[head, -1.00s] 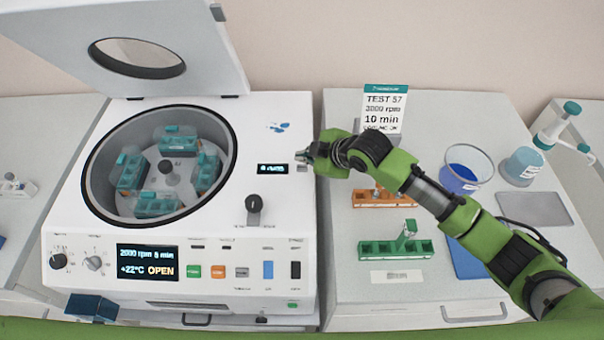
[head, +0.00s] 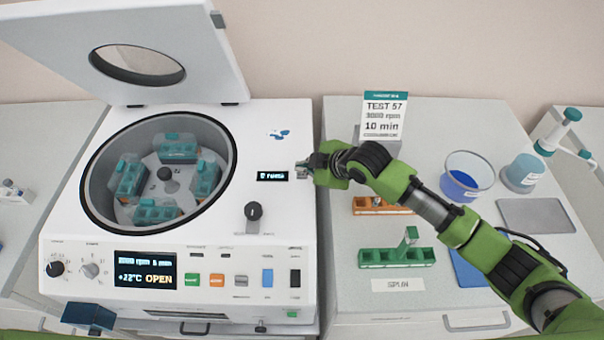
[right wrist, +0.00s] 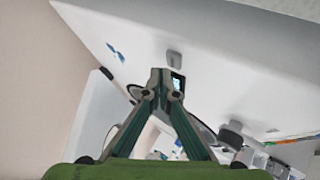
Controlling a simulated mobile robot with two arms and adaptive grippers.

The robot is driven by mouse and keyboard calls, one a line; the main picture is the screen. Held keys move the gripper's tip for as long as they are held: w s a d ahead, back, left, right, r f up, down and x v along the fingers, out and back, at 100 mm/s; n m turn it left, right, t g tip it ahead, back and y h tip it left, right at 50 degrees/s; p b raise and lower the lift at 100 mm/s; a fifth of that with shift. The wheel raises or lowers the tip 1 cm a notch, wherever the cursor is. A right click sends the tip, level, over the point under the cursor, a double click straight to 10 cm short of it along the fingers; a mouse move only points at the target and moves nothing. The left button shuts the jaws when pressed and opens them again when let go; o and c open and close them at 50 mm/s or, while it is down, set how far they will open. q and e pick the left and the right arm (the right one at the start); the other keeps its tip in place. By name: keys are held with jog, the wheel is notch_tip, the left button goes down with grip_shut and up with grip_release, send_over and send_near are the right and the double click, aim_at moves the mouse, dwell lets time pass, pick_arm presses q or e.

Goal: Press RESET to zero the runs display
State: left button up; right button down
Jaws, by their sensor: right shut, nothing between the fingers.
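The small dark runs display (head: 272,176) is on the right part of the white centrifuge's top, with lit text too small to read surely. It also shows in the right wrist view (right wrist: 178,83), close by the fingertips. A small grey RESET button (head: 302,174) sits just right of the display, partly covered by my gripper. My right gripper (head: 307,167) is shut and empty, its tips at the button. I cannot tell if they touch it. In the right wrist view the closed tips (right wrist: 166,82) partly cover the display.
The centrifuge lid (head: 195,50) stands open at the back. A black-knobbed lever (head: 253,212) rises below the display. The front screen (head: 146,267) reads OPEN. To the right are a TEST 57 sign (head: 383,115), an orange rack (head: 390,208) and a green rack (head: 380,257).

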aim_at(303, 176)
dwell(0.6)
jog(key=shift+f, duration=0.4)
jog(key=shift+f, duration=0.5)
dwell(0.7)
jog(key=shift+r, duration=0.1)
jog(key=shift+r+p, duration=0.7)
jog(key=shift+r, duration=0.1)
notch_tip(303, 176, up, 5)
jog(key=p, duration=0.4)
jog(key=shift+p, duration=0.4)
